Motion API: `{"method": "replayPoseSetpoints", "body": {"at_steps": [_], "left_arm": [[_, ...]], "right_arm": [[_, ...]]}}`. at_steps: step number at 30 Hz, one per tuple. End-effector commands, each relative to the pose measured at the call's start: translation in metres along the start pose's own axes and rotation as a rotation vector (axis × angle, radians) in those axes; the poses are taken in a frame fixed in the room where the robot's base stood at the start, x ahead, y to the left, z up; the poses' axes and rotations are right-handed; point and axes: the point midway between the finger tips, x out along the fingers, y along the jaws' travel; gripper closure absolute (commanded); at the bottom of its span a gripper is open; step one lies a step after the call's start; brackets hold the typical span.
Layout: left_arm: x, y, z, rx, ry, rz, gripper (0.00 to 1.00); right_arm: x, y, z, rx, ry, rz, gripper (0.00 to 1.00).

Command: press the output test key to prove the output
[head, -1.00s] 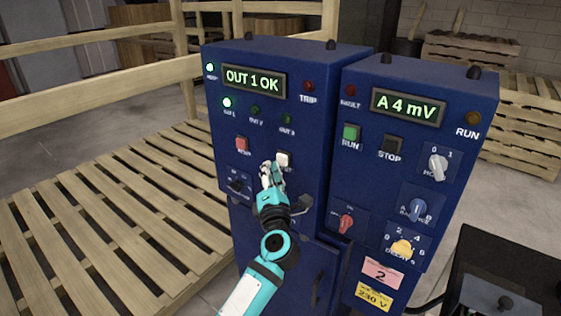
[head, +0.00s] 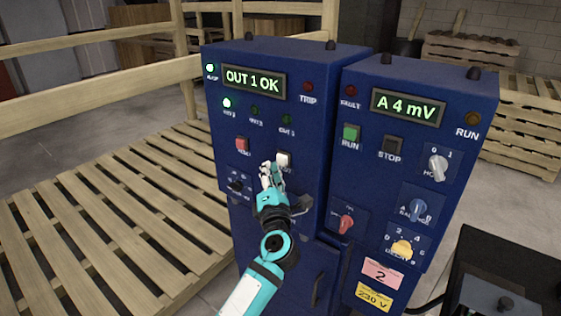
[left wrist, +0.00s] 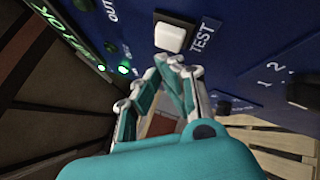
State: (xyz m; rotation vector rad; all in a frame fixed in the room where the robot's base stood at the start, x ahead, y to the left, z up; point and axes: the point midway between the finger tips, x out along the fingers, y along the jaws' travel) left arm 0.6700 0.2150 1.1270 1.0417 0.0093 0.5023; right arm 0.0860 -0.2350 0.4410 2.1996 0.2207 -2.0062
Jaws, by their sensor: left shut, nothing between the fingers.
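The white test key (head: 283,159) is on the front of the left blue cabinet (head: 265,205). In the left wrist view the key (left wrist: 170,37) is a white square cap in a dark frame, labelled TEST. My left gripper (head: 271,169) is shut and empty, its fingertips just below and left of the key. In the left wrist view its fingertips (left wrist: 177,64) are close under the key; I cannot tell whether they touch it. The display (head: 253,80) reads OUT 1 OK. The OUT 1 lamp (head: 227,103) glows green. My right gripper is not in view.
A red key (head: 242,144) and a black selector (head: 237,186) are left of my gripper. The right panel (head: 385,165) carries a display reading A 4 mV, RUN and STOP keys and several knobs. Wooden pallets (head: 110,210) lie at left.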

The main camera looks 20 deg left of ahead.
Motion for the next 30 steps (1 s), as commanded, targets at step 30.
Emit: {"method": "replayPoseSetpoints", "body": {"at_steps": [30], "left_arm": [[0.0083, -0.0058, 0.0062, 0.0, 0.0, 0.0, 1.0]], "right_arm": [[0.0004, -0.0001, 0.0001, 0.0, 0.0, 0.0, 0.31]]}}
